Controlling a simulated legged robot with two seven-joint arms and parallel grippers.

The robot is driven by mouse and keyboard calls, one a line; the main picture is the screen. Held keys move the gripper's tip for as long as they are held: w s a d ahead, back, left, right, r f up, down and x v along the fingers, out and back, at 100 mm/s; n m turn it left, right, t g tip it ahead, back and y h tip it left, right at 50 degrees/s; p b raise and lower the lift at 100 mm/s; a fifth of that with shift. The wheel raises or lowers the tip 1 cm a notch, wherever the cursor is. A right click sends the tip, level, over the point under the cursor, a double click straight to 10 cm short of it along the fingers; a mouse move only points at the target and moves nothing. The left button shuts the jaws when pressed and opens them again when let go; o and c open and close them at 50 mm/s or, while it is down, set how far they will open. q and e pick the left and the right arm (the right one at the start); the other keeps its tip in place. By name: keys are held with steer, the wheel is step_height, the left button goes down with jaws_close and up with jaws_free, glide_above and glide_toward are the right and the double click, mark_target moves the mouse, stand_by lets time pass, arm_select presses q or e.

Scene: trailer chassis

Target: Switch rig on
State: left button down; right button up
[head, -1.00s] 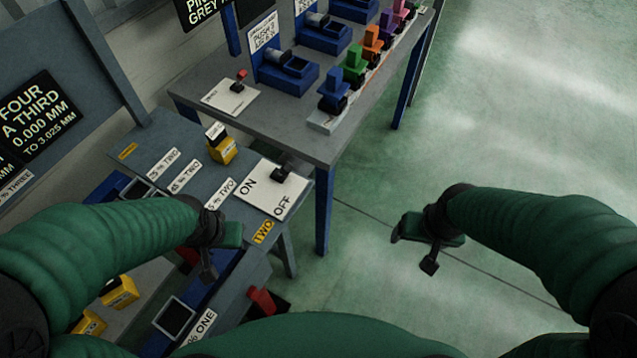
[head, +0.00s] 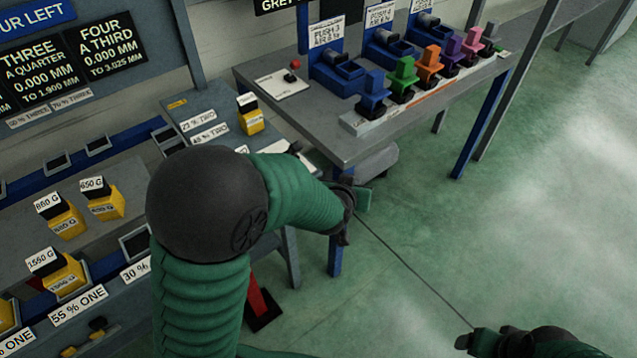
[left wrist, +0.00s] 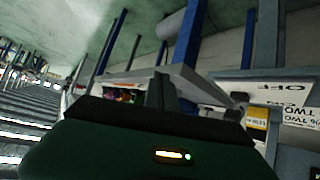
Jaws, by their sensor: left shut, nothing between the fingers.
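The white ON/OFF plate (head: 312,160) lies on the near grey bench, mostly hidden behind my left arm in the head view. Its dark switch knob (head: 294,148) just shows above the arm. In the left wrist view the plate (left wrist: 285,92) shows upside down with OFF readable, and the dark knob (left wrist: 240,97) is at its edge. My left gripper (head: 352,217) is shut and empty, right of the plate past the bench edge, apart from the knob. My right gripper (head: 467,341) is low at the right over the floor; its jaws are unclear.
A grey table (head: 350,145) behind holds a white plate with a red-tipped lever (head: 295,65), blue fixtures and coloured blocks (head: 404,78). Yellow weights (head: 62,218) stand on the left bench. A red pedal-like part (head: 262,303) is below. Open floor lies right.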

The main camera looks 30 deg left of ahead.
arm_select(q)
steer(key=w+a+f+n+t+y+b, duration=0.2)
steer(key=w+f+t+y+b, duration=0.15)
steer(key=w+b, duration=0.2)
steer(key=n+g+y+b, duration=0.5)
steer(key=n+y+b, duration=0.4)
steer(key=y+b, duration=0.75)
glide_toward(297, 153)
steer(key=shift+y, duration=0.4)
steer(key=a+b, duration=0.1)
steer(key=w+a+r+b, duration=0.1)
steer(key=a, duration=0.1)
steer(key=w+a+b, duration=0.1)
steer(key=a, duration=0.1)
steer(key=shift+w+r, duration=0.2)
steer(key=shift+w, duration=0.05)
steer(key=shift+w+a+r, duration=0.2)
steer(key=shift+a+r, duration=0.15)
steer(key=shift+a, duration=0.05)
steer(key=shift+r, duration=0.1)
arm_select(e)
steer(key=s+d+x, duration=0.1)
steer(key=s+x, duration=0.2)
steer(key=x, duration=1)
steer(key=s+f+x, duration=0.1)
steer(key=s+x, duration=0.2)
steer(key=x, duration=1)
steer(key=shift+d+f, duration=0.35)
steer(key=shift+f, duration=0.2)
steer(key=shift+r, duration=0.15)
